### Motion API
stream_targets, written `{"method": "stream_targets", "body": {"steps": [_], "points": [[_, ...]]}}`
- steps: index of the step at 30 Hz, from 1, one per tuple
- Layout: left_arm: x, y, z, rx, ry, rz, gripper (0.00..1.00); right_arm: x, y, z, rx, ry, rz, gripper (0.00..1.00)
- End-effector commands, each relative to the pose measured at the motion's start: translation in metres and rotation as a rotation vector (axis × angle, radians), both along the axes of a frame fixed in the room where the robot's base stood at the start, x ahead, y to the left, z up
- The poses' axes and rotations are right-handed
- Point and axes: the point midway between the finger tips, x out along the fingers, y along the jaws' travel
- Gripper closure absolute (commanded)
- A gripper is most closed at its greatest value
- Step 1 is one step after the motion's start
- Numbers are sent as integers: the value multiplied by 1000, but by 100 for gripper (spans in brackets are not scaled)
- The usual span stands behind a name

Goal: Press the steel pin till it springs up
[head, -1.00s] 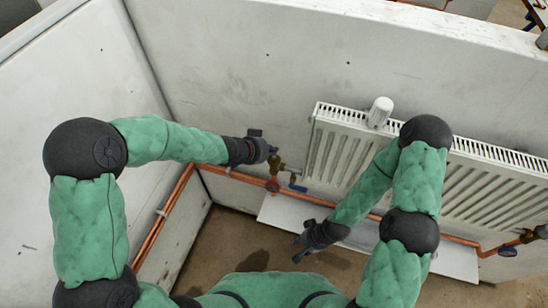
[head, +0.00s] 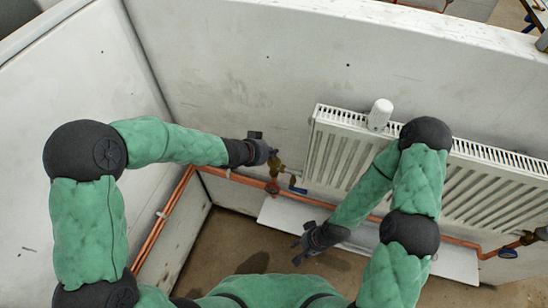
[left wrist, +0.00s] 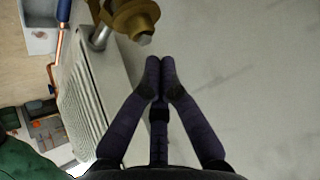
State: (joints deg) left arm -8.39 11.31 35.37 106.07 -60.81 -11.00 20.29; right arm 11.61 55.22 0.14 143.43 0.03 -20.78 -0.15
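The brass valve (head: 276,165) sits at the left end of the radiator in the head view; its pin is too small to make out there. In the left wrist view the brass valve body (left wrist: 135,17) is at the top, with a short grey steel pin (left wrist: 145,40) at its end. My left gripper (head: 270,152) is beside the valve. In the left wrist view its fingertips (left wrist: 160,62) are together with nothing between them, just below and right of the pin, apparently apart from it. My right gripper (head: 298,246) hangs low in front of the radiator, away from the valve; its finger opening is unclear.
The white radiator (head: 340,150) is on the wall right of the valve, with a white thermostat head (head: 380,113) on top. A blue lever (head: 297,187) and copper pipe (head: 235,176) lie near the valve. A white board (head: 290,215) is below. The wall above is bare.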

Motion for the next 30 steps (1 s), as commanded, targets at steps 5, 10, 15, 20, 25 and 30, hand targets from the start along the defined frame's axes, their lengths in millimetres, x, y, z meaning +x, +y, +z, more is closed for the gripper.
{"method": "stream_targets", "body": {"steps": [5,10,15,20,25,30], "points": [[0,0,0,0,0,0,100,0,0,0,0,0,0,60],[0,0,-4,0,0,0,100,0,0,-2,0,0,0,60],[0,0,-9,0,0,0,100,0,0,-5,0,0,0,60],[0,0,-8,0,0,0,100,0,0,-5,0,0,0,60],[0,0,-8,0,0,0,100,0,0,-5,0,0,0,60],[0,0,-9,0,0,0,100,0,0,-6,0,0,0,60]]}}
